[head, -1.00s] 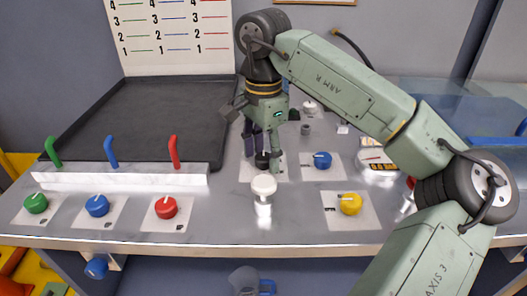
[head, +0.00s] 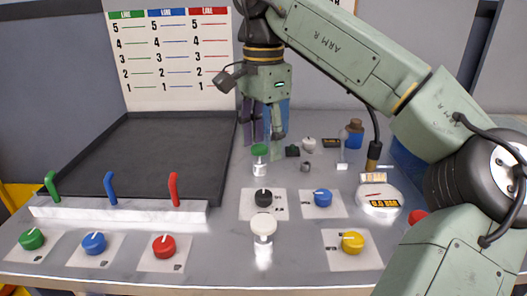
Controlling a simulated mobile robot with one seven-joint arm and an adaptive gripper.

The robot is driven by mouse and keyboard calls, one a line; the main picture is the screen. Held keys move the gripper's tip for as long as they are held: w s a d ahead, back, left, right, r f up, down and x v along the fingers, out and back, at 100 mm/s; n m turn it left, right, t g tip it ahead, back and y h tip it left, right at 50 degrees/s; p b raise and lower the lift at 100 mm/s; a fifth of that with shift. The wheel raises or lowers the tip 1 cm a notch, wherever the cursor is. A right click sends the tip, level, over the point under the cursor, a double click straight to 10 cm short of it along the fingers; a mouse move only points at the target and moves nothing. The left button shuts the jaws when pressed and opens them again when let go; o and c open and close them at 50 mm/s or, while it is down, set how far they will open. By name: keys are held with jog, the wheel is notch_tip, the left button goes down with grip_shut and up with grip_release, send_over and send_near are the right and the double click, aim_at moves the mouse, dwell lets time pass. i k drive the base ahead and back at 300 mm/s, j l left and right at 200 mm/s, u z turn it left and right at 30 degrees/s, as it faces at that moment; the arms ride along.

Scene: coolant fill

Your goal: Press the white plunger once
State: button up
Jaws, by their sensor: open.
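The white plunger (head: 263,225) stands upright near the front middle of the grey counter, with a round white cap on top. My gripper (head: 265,136) points down, with its fingers apart and nothing seen held. It appears above and behind the plunger in the head view, clear of it. A small green-capped white container (head: 259,162) shows just below the fingertips. I cannot tell whether the fingers touch its cap.
Black (head: 263,198), blue (head: 323,198) and yellow (head: 352,242) knobs flank the plunger. Three levers (head: 110,186) and more knobs are at left, before a dark tray (head: 130,150). A round display device (head: 383,202) and small bottle (head: 355,133) are at right.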

aim_at(262, 225)
jog(key=k, duration=1)
